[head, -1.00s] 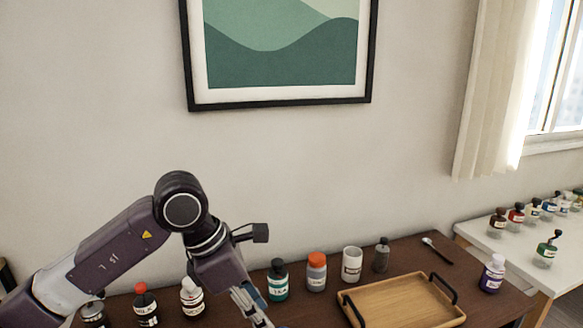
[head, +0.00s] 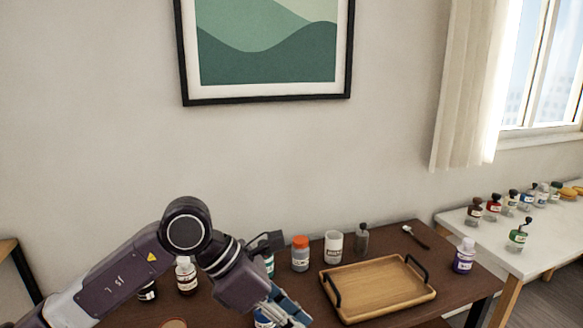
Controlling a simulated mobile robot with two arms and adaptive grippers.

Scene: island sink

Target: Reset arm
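My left arm comes in from the lower left, with its elbow bent above the brown table (head: 440,240). The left gripper (head: 288,312) hangs at the bottom edge of the head view, left of the wooden tray (head: 375,292). Its fingers point down and to the right and are partly cut off, so I cannot tell whether they are apart or hold anything. The wrist hides part of a green-labelled bottle (head: 269,264). My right gripper is not in view.
An orange-capped jar (head: 300,254), a white cup (head: 333,247), a grey bottle (head: 361,240) and a brush (head: 415,237) stand or lie behind the tray. A purple bottle (head: 464,258) is at the right. A white table (head: 480,232) holds several bottles.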

